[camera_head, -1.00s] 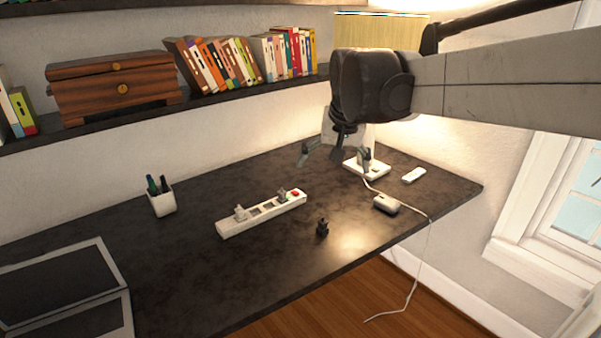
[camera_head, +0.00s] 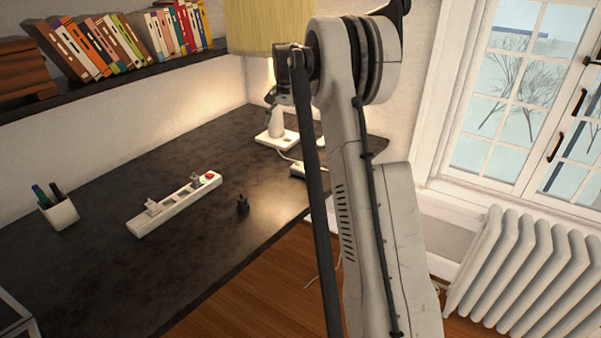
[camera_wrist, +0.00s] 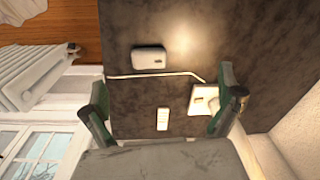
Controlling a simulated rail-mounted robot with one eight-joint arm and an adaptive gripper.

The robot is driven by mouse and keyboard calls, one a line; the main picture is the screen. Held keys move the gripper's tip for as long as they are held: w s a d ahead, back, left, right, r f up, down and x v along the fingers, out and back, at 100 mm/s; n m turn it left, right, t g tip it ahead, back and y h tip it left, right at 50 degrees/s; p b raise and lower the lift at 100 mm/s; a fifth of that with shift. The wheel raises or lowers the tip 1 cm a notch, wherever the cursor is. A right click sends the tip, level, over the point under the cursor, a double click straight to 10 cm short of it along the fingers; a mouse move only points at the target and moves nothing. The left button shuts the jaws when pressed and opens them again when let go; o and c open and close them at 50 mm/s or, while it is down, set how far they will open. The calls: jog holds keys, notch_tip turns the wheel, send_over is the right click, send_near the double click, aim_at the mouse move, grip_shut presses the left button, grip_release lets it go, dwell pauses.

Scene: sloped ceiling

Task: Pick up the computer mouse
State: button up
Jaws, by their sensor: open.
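The computer mouse appears to be the small white rounded object (camera_wrist: 149,58) on the dark desk (camera_wrist: 135,90). In the wrist view it lies upper left of centre, beyond my fingertips. In the head view the mouse (camera_head: 298,170) shows beside my arm, which partly hides it. My gripper (camera_wrist: 163,78) is open and empty, its two green-grey fingers wide apart above the desk. The mouse is not between them. In the head view my gripper (camera_head: 271,97) is near the lamp and largely hidden by my arm.
A lamp (camera_head: 276,138) stands at the desk's far end, its white cable (camera_wrist: 155,76) running near the mouse. A small white remote-like object (camera_wrist: 163,119) lies nearby. A radiator (camera_head: 530,270) is right.

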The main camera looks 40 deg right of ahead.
jog(key=d+f+m, duration=0.2)
jog(key=d+f, duration=0.6)
send_over(303, 167)
jog(key=shift+g, duration=0.4)
notch_tip(303, 167, down, 7)
jog(key=shift+f+b, duration=0.15)
jog(key=shift+b, duration=0.2)
jog(key=shift+w+f, duration=0.15)
jog(key=shift+f, duration=3.05)
jog(key=c, duration=1.2)
jog(key=shift+r, duration=0.15)
